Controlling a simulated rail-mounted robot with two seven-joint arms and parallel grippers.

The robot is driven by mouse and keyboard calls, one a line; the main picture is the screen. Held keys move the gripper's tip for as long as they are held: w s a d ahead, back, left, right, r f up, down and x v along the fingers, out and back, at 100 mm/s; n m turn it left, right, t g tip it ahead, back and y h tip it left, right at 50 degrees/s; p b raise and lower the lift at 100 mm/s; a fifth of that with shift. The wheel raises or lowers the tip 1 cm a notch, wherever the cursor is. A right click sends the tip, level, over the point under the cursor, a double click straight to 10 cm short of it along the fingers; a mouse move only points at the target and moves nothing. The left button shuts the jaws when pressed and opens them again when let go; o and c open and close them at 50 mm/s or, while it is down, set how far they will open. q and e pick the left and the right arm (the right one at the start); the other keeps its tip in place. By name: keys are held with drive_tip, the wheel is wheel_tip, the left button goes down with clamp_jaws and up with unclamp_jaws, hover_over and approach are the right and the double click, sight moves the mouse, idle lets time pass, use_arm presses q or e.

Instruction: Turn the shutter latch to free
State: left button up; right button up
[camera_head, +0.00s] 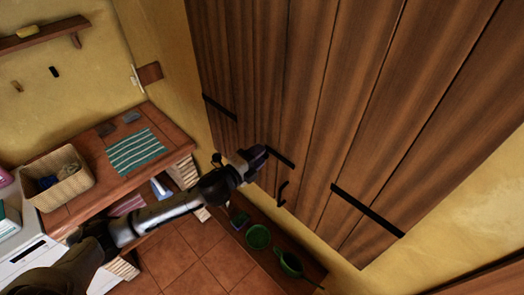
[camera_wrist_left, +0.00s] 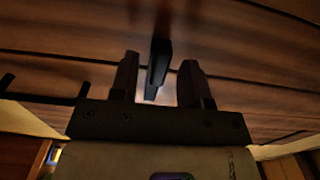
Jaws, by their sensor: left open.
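The shutter (camera_head: 310,100) is a large wall of brown wooden planks. A dark bar that looks like its latch (camera_head: 281,158) lies slantwise across the planks near the middle. My left gripper (camera_head: 259,155) is at the left end of this bar and partly hides it. In the left wrist view the gripper's two fingers (camera_wrist_left: 159,82) are apart, with a dark upright bar (camera_wrist_left: 158,62) between them. I cannot tell whether the fingers touch it. A small black handle (camera_head: 282,194) sits on the planks below the bar. My right gripper is not in view.
Black straps (camera_head: 219,107) (camera_head: 367,210) cross the planks on either side. A low shelf with a green bowl (camera_head: 257,237) and a green pan (camera_head: 290,264) stands below. A brick counter with a basket (camera_head: 60,180) and striped cloth (camera_head: 136,151) is at left.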

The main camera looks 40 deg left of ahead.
use_arm(q)
drive_tip(key=shift+w+d, duration=0.15)
drive_tip(key=shift+w, duration=0.75)
drive_tip(key=shift+c, duration=0.4)
clamp_jaws()
